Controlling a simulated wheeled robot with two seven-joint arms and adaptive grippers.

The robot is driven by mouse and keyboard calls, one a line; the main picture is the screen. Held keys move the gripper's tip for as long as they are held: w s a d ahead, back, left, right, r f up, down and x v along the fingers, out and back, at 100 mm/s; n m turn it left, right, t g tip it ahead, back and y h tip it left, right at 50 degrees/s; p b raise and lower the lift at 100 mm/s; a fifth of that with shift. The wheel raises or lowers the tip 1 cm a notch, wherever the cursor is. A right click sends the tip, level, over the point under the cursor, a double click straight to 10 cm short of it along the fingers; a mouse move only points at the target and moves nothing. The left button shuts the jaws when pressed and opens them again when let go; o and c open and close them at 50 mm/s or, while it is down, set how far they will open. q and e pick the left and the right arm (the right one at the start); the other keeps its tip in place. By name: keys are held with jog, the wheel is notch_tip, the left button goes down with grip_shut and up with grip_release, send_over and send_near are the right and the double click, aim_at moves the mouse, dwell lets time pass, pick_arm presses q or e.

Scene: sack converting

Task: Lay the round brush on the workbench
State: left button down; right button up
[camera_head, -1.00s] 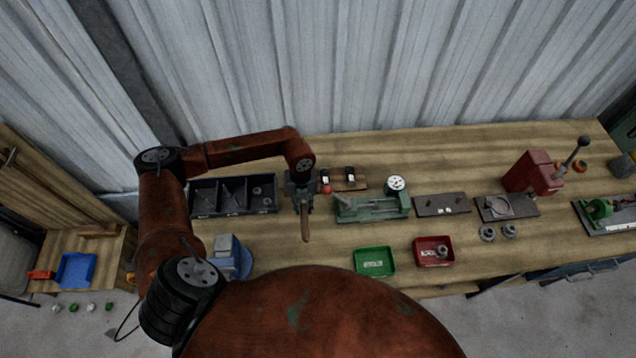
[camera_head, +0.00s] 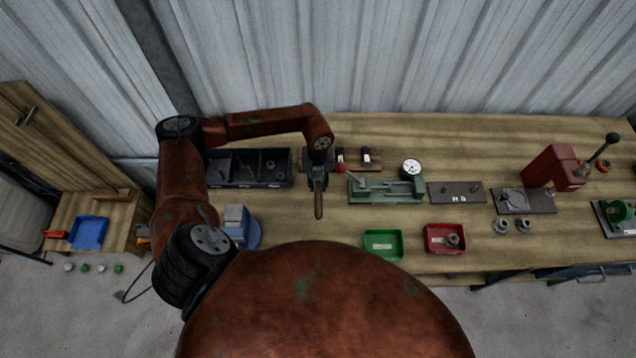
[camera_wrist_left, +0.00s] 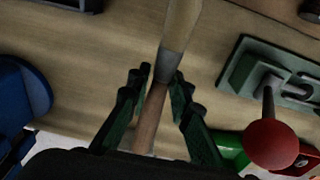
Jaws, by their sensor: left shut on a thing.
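The round brush (camera_head: 319,203) has a wooden handle and hangs from my left gripper (camera_head: 318,180) over the workbench (camera_head: 450,155). In the left wrist view the brush (camera_wrist_left: 181,28) runs between the two green fingers of the left gripper (camera_wrist_left: 161,80), which are shut on it. A grey collar separates its pale section from a browner one. Its bristles cannot be made out. I cannot tell whether it touches the bench. My right gripper is in neither view.
A black divided bin (camera_head: 248,184) stands left of the gripper. A green gauge fixture (camera_head: 385,192) with a red-knobbed lever (camera_head: 341,168) is close on the right. Green (camera_head: 383,258) and red (camera_head: 428,248) trays lie nearer the front edge.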

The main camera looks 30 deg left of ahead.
pick_arm(q)
jog(key=shift+s+f+b, duration=0.5)
jog(key=shift+s+f, duration=0.15)
jog(key=shift+f, duration=0.15)
jog(key=f, duration=0.1)
jog(key=w+f+b, duration=0.1)
jog(key=shift+f+b, duration=0.3)
jog(key=shift+f, duration=0.1)
jog(key=shift+s+f+b, duration=0.3)
jog(key=shift+f+b, duration=0.1)
jog(key=shift+f, duration=0.25)
jog(key=shift+w+f, duration=0.1)
jog(key=shift+w, duration=0.05)
jog(key=c, duration=2.2)
grip_release()
jog(key=o, duration=0.5)
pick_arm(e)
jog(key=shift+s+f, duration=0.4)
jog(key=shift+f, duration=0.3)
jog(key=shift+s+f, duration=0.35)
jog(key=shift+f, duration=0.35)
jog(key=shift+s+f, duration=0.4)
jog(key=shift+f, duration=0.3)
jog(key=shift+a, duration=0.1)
